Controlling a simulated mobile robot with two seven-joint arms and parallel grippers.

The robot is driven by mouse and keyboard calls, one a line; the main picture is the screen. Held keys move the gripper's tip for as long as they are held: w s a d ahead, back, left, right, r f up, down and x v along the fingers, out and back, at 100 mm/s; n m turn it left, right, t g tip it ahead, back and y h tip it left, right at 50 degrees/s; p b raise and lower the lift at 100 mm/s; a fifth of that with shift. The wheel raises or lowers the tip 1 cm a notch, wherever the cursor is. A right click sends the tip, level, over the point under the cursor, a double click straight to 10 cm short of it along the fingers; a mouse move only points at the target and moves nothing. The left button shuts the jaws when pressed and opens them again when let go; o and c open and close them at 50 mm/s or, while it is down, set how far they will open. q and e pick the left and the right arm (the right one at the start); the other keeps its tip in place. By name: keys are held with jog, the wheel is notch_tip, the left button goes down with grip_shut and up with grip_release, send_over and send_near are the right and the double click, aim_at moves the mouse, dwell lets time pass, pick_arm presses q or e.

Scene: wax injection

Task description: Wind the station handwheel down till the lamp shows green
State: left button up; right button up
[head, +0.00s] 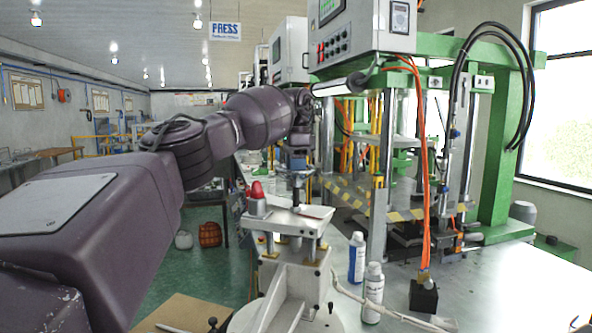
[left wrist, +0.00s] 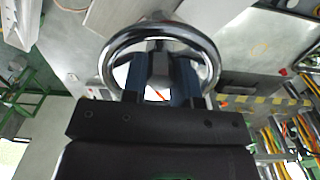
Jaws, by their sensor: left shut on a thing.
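The station (head: 290,222) is a white metal stand with a flat top plate, in the middle of the head view. A red dome lamp (head: 256,190) stands at its left side; I see no green on it. The handwheel is a chrome ring (left wrist: 213,62) in the left wrist view. My left gripper (head: 298,163) is above the station's upright post. In the left wrist view its two dark blue fingers (left wrist: 159,70) reach inside the ring and are shut on the grey middle part of the handwheel. The fingers and the gripper body hide part of the wheel. My right gripper is not in view.
A blue-labelled bottle (head: 356,258) and a white bottle (head: 373,292) stand right of the station. A black block (head: 423,297) with orange hoses is further right. A green-framed press (head: 497,150) stands behind. Its lower edge has yellow-black stripes.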

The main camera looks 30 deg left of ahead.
pick_arm(q)
jog(key=shift+r, duration=0.1)
dwell(0.3)
jog(key=o, duration=0.7)
jog(key=shift+c, duration=0.2)
notch_tip(320, 180, up, 11)
jog(key=p, duration=0.3)
jog(key=shift+f, duration=0.2)
